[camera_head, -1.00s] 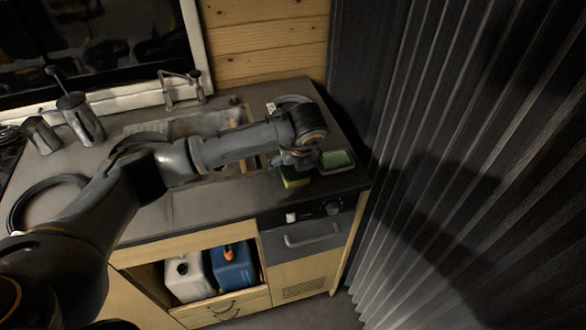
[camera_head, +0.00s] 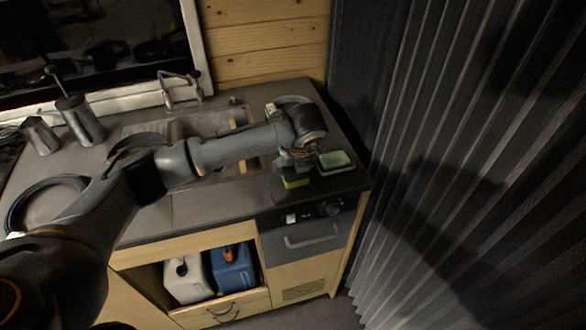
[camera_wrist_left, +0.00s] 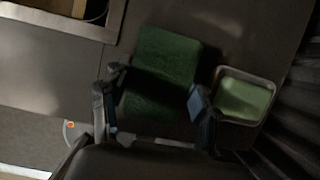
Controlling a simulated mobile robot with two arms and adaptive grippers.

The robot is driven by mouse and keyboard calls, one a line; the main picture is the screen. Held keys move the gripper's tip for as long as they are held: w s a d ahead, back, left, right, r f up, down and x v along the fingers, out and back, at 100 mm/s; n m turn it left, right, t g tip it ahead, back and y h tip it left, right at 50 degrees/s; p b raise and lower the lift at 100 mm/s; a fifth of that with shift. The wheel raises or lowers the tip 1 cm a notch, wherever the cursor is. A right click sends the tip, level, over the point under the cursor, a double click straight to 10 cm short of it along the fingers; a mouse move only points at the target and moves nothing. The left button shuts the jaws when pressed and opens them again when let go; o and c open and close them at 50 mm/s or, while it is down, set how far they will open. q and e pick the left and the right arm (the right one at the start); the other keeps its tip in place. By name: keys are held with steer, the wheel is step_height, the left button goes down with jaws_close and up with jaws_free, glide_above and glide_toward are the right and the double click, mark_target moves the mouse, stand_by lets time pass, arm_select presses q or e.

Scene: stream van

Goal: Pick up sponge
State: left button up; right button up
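A sponge (camera_head: 295,181), dark green on top and yellow below, sits on the counter near its front right corner. In the left wrist view its green top (camera_wrist_left: 165,60) lies between my fingers. My left gripper (camera_head: 297,161) is right over the sponge and hides part of it. In the left wrist view the gripper (camera_wrist_left: 155,88) is open, with one finger on each side of the sponge; whether they touch it is hard to tell. My right gripper is not in view.
A small dish (camera_head: 341,169) with a light green block (camera_head: 335,159) stands just right of the sponge. A sink (camera_head: 205,124) with a tap (camera_head: 183,90) lies behind the arm. A grey curtain (camera_head: 470,170) hangs on the right.

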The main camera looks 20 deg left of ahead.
arm_select(q)
steer(key=shift+r, duration=0.1)
stand_by(0.3)
steer(key=shift+r+p, duration=0.35)
steer(key=shift+p, duration=0.4)
step_height(320, 180, up, 3)
steer(key=shift+b, duration=0.8)
steer(key=s+r, duration=0.3)
steer(key=s, duration=0.1)
steer(key=s+r+b, duration=0.1)
steer(key=s+r, duration=0.2)
steer(key=s, duration=0.2)
steer(key=s+r+b, duration=0.1)
steer(key=s+r, duration=0.2)
steer(key=s, duration=0.2)
steer(key=shift+r, duration=0.3)
steer(key=shift+c, duration=0.2)
